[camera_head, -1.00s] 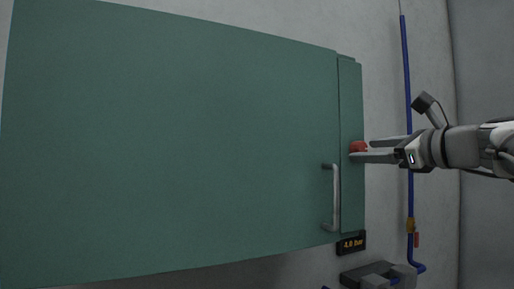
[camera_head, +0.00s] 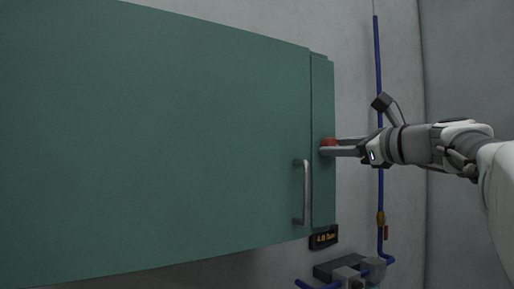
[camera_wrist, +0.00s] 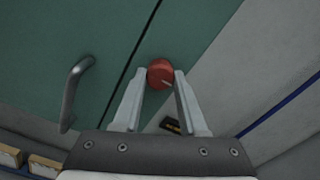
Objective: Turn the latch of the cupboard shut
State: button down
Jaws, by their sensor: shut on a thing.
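The green cupboard (camera_head: 180,140) fills the left of the head view, its door flush beside a narrow side strip (camera_head: 322,190). The red round latch (camera_head: 328,142) sits on that strip; it also shows in the wrist view (camera_wrist: 160,73), with a small pale mark on its face. My gripper (camera_head: 333,146) reaches in from the right. In the wrist view my gripper's fingertips (camera_wrist: 161,76) are on either side of the latch and closed on it. The finger contact itself is partly hidden by the latch.
A grey bar handle (camera_head: 304,192) stands out from the door, left of the latch. A small dark display (camera_head: 323,237) is below the cupboard. A blue pipe (camera_head: 379,110) runs down the wall behind my gripper. A grey fixture (camera_head: 345,270) sits low on the wall.

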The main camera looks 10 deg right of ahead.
jog(key=shift+r+n+b, duration=0.15)
jog(key=shift+n+b, duration=3.85)
jog(key=shift+n, duration=4.9)
jog(key=shift+c, duration=2.2)
grip_release()
jog(key=shift+d, duration=0.1)
